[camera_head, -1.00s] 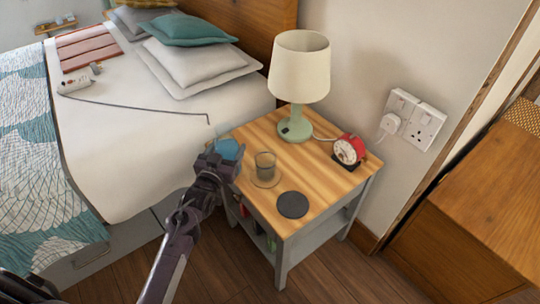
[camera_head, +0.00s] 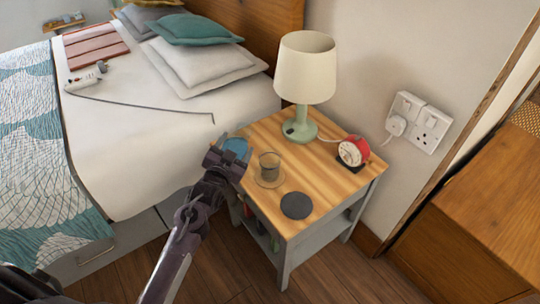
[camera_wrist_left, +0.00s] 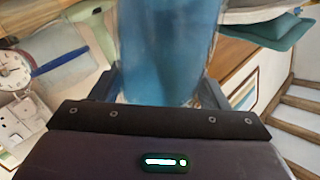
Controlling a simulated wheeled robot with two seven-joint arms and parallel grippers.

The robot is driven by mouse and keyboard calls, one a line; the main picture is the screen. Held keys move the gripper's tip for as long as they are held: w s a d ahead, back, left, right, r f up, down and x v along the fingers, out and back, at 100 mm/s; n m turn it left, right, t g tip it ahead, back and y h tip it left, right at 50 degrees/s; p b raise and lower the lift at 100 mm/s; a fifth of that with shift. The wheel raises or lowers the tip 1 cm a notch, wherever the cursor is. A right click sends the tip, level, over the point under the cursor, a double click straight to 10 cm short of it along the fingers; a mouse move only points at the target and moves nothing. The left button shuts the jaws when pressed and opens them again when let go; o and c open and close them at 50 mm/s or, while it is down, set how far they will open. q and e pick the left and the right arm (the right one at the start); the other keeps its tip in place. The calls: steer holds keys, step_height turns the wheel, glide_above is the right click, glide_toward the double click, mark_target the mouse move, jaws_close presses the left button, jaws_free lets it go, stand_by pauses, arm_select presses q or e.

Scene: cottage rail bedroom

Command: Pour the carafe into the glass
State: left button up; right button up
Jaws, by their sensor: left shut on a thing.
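A blue carafe (camera_head: 236,146) is in my left gripper (camera_head: 228,158), at the left edge of the bedside table. In the left wrist view the carafe (camera_wrist_left: 168,50) fills the upper middle between the two fingers (camera_wrist_left: 160,90), which are shut on it. The gripper hides its lower part in the head view, and I cannot tell its exact tilt. A clear greyish glass (camera_head: 268,165) stands upright on the tabletop, on a round clear base or saucer, just right of the carafe. I cannot tell whether it holds liquid. My right gripper is not in view.
The wooden bedside table (camera_head: 322,188) also bears a dark round coaster (camera_head: 296,205), a green lamp (camera_head: 300,125) behind the glass and a red alarm clock (camera_head: 353,151) at right. The bed (camera_head: 150,130) lies left. Bare tabletop shows between glass and clock.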

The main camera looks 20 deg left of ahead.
arm_select(q)
steer(key=shift+w+d+r+m, duration=0.1)
steer(key=shift+m, duration=0.2)
steer(key=shift+d+r+m, duration=0.1)
steer(key=shift+r+m, duration=0.2)
steer(key=shift+d+r, duration=0.15)
steer(key=shift+r, duration=0.1)
steer(key=shift+d+r+m, duration=0.1)
steer(key=shift+r+m, duration=0.05)
steer(key=shift+m, duration=0.35)
steer(key=shift+f+g+b, duration=0.3)
steer(key=shift+f+b, duration=0.1)
steer(key=shift+f, duration=0.15)
steer(key=shift+f+m+y+b, duration=0.3)
steer(key=shift+f+m+b, duration=0.1)
steer(key=shift+m, duration=0.1)
steer(key=m+b, duration=0.1)
steer(key=m, duration=0.1)
steer(key=shift+a+f+m+y+b, duration=0.3)
steer(key=shift+a+y+b, duration=0.1)
steer(key=shift+r+m+g, duration=0.25)
steer(key=shift+m+g, duration=0.15)
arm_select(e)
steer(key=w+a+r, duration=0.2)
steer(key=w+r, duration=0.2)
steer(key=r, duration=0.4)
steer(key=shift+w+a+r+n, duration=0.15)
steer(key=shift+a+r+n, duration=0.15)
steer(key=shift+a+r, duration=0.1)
